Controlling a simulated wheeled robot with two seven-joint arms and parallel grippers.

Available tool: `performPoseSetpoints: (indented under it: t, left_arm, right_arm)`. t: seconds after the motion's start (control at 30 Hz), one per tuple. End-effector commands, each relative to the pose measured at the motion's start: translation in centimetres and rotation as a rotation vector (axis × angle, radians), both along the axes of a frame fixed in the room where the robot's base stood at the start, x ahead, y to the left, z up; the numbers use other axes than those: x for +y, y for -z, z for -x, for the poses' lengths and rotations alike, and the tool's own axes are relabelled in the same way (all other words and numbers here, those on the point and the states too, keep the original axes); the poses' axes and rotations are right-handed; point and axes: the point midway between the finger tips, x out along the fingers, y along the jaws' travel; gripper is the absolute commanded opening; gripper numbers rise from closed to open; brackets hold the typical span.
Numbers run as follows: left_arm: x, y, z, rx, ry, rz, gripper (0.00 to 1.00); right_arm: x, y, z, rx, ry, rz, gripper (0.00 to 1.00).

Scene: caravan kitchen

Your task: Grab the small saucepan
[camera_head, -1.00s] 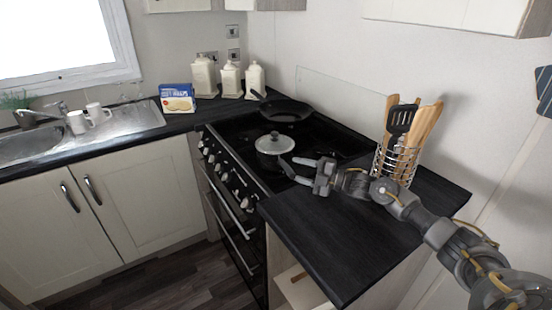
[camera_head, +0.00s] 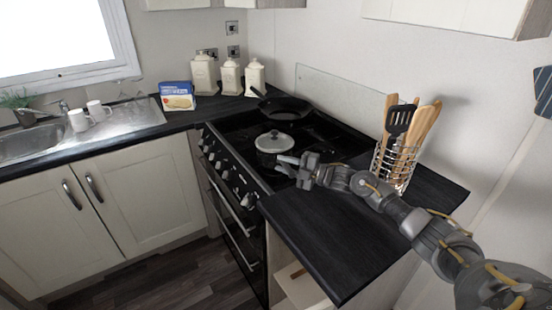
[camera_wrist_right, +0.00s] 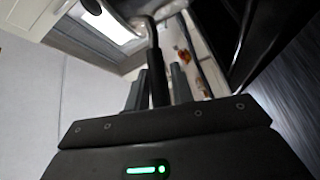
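The small saucepan (camera_head: 270,147), pale with a lid and a dark knob, sits on the black hob in the head view. Its handle points toward the right front and is mostly hidden by my right gripper (camera_head: 286,165). In the right wrist view, the dark handle (camera_wrist_right: 157,75) runs between the two fingers of my right gripper (camera_wrist_right: 158,88). The fingers stand apart on either side of it, with narrow gaps visible, so the gripper looks open around the handle. My left gripper is not in view.
A black frying pan (camera_head: 284,107) sits behind the saucepan on the hob. A wire utensil holder (camera_head: 394,166) stands on the dark worktop (camera_head: 325,240), close to my right arm. Cream canisters (camera_head: 230,78) and a blue box (camera_head: 177,96) are at the back left.

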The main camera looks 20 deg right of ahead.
Motion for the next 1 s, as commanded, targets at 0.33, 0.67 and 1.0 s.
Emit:
performPoseSetpoints:
  t: [0.33,0.67,1.0]
  left_arm:
    - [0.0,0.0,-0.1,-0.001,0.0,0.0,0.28]
    - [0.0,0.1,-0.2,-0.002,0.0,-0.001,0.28]
    - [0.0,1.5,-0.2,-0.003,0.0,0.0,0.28]
  right_arm:
    - [0.0,0.0,0.0,0.0,0.0,0.0,0.0]
    - [-0.1,-0.4,0.0,-0.006,0.001,0.0,0.0]
    - [-0.1,-3.7,0.3,-0.01,-0.001,0.001,0.0]
